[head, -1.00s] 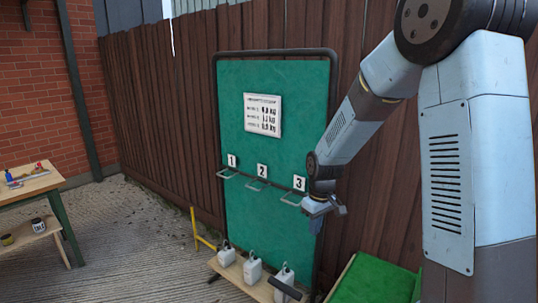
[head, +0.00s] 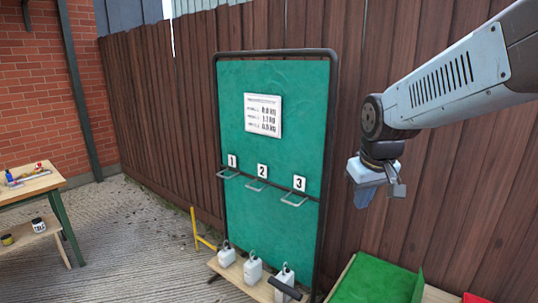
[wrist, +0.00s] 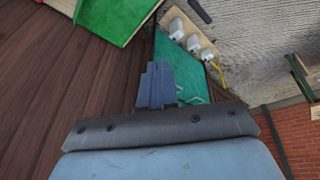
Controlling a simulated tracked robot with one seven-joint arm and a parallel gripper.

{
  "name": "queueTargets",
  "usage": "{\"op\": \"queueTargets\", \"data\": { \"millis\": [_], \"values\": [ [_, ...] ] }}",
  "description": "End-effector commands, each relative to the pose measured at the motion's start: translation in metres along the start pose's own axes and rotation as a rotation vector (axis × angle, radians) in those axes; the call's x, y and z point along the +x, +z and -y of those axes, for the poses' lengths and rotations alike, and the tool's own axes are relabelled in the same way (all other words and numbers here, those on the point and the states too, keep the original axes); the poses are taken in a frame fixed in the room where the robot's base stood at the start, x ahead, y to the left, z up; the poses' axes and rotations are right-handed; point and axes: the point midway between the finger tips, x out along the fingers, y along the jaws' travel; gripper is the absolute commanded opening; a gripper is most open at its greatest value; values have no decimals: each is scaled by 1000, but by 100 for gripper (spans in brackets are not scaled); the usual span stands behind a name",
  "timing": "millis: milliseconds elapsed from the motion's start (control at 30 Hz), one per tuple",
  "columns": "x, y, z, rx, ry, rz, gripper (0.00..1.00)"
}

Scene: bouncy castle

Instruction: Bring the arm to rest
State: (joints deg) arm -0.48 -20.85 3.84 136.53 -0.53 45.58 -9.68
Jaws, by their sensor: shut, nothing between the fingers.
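My gripper (head: 363,195) hangs from my raised arm to the right of the green board (head: 225,110), in front of the wooden fence. It points down, and its fingers are together with nothing between them. In the wrist view the shut fingers of my gripper (wrist: 158,75) show at the middle, with part of the green board behind them. My gripper appears clear of the board and its hooks in the head view.
The board carries hooks numbered 1, 2 and 3 and a sign (head: 263,115). White weights (head: 253,270) stand on a wooden base below. A wooden table (head: 32,186) stands at left.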

Motion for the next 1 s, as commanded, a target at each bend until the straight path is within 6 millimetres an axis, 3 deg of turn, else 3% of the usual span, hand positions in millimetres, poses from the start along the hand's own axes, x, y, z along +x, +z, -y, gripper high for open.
{"op": "queueTargets", "data": {
  "millis": [200, 533, 733, 1000],
  "values": [
    [-36, 34, -3, 91, 14, -63, 0],
    [-70, 83, -4, 214, 17, -142, 0],
    [-77, 96, -3, 247, 15, -162, 0],
    [-77, 98, -3, 251, 14, -164, 0]
  ]
}}
